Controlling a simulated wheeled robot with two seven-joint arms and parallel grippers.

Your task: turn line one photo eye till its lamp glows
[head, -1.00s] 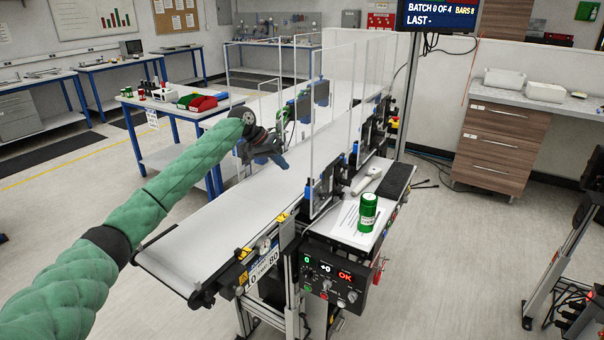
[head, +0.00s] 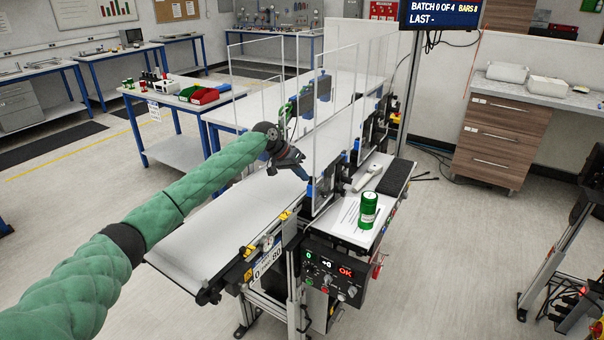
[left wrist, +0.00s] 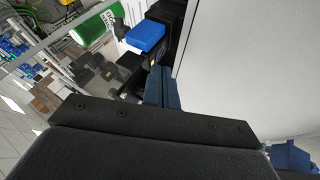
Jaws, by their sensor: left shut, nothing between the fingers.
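My left gripper (head: 303,174) is shut and empty above the near belt, close to the clear guard panel. In the left wrist view its blue fingers (left wrist: 160,88) point at a black fixture with a blue block (left wrist: 146,37) beside the belt edge. That blue-and-black fixture (head: 311,190) also shows in the head view at the guard's near end, just below the fingertips; it may be the photo eye. I cannot tell whether the fingers touch it. No glowing lamp can be made out on it. My right gripper is not in view.
The white belt (head: 205,238) runs away under clear guard panels (head: 333,130). A green can (head: 368,210) stands on the side shelf near a white handheld device (head: 367,178). The near belt is empty.

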